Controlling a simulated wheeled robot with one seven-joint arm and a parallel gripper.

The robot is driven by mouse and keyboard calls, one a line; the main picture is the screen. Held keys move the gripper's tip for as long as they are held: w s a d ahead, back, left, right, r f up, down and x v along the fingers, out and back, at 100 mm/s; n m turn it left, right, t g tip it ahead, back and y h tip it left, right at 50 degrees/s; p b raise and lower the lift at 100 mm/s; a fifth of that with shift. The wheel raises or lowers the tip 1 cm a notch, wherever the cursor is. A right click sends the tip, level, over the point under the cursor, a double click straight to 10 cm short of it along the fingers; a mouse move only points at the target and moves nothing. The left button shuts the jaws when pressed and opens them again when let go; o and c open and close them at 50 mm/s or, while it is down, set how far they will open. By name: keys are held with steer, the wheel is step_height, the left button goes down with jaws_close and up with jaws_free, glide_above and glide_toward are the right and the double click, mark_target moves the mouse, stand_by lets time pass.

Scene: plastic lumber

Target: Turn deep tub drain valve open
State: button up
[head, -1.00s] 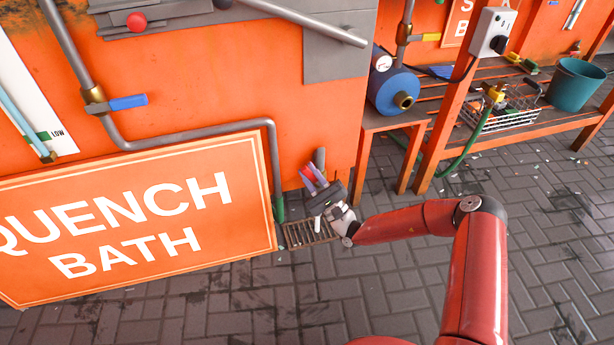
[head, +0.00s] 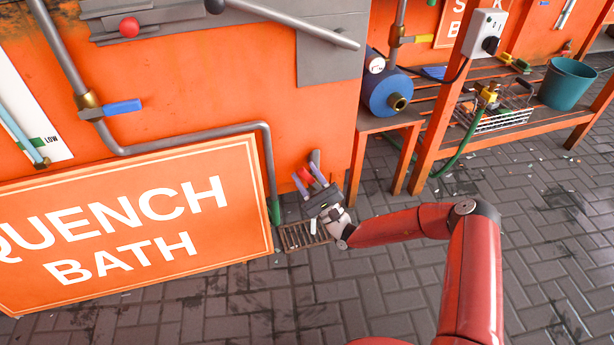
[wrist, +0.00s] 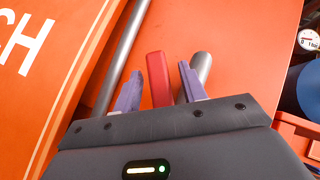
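The drain valve shows as a red lever handle (wrist: 158,80) low on the orange tub wall, beside a short grey pipe stub (wrist: 203,66). In the head view the red handle (head: 304,176) is small and partly hidden by my gripper. My gripper (head: 309,177) has purple fingers and reaches in low at the wall, above a floor drain grate (head: 303,236). In the wrist view my gripper (wrist: 158,76) is open, one finger on each side of the red handle, with narrow gaps. Whether a finger touches it I cannot tell.
A large QUENCH BATH sign (head: 130,225) stands just left of the gripper, with a grey pipe (head: 268,160) running down beside it. A blue-handled valve (head: 122,107) is higher up. An orange bench (head: 395,125) stands to the right. The paved floor in front is clear.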

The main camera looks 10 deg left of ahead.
steer(key=v, duration=0.7)
steer(key=shift+s+d+f, duration=0.15)
steer(key=shift+s+d, duration=0.05)
steer(key=shift+d, duration=0.15)
